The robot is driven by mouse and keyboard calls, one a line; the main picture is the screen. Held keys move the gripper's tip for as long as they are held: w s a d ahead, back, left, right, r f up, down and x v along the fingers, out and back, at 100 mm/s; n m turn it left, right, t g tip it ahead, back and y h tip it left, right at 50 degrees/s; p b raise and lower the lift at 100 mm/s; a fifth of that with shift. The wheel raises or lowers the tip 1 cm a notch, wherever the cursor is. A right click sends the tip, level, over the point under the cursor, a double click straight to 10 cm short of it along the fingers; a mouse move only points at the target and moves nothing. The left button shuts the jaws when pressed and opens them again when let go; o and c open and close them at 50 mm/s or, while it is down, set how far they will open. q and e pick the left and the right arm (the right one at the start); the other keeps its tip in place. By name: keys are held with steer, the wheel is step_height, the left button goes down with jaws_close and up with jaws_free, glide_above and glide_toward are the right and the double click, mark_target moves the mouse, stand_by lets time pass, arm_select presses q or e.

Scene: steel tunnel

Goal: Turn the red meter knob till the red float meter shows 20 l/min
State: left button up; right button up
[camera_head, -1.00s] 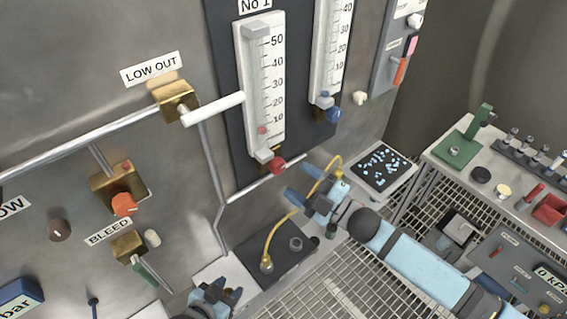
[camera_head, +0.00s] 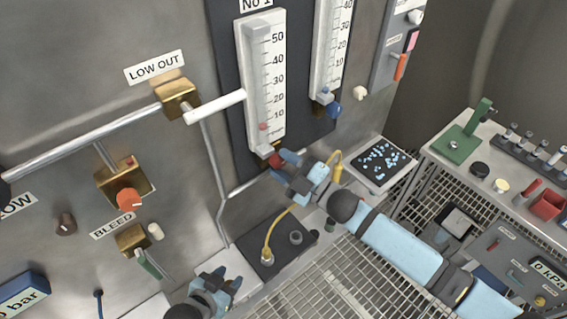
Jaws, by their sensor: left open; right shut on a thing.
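The red float meter (camera_head: 264,80) is the white scale marked "No 1" on the dark panel. Its small red float (camera_head: 263,127) sits a little below the 10 mark. The red meter knob (camera_head: 274,160) is at the meter's lower end, partly hidden by my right gripper (camera_head: 279,164). My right gripper is shut on the red knob, its arm reaching in from the right. My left gripper (camera_head: 226,279) is open and empty at the bottom of the view, below and left of the knob.
A second meter (camera_head: 332,50) with a blue knob (camera_head: 333,110) stands to the right. A white lever (camera_head: 215,107) sticks out left of the red meter. A yellow hose (camera_head: 275,232) rises from a dark box (camera_head: 252,243) below. A bench with tools (camera_head: 520,190) is at right.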

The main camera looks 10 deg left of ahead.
arm_select(q)
steer(key=shift+f, duration=0.1)
steer(key=shift+d+f+b, duration=0.1)
steer(key=shift+f+b, duration=0.5)
steer(key=shift+b, duration=0.1)
arm_select(e)
steer(key=shift+f+m+t, duration=0.15)
steer(key=shift+m+t, duration=0.45)
steer(key=shift+m, duration=0.9)
arm_select(q)
steer(key=shift+w+d+f+b, duration=0.1)
steer(key=shift+f+b, duration=0.25)
steer(key=shift+b, duration=0.15)
arm_select(e)
steer(key=shift+m+t, duration=1)
steer(key=shift+m, duration=1.1)
steer(key=shift+s, duration=0.1)
steer(key=o, duration=0.9)
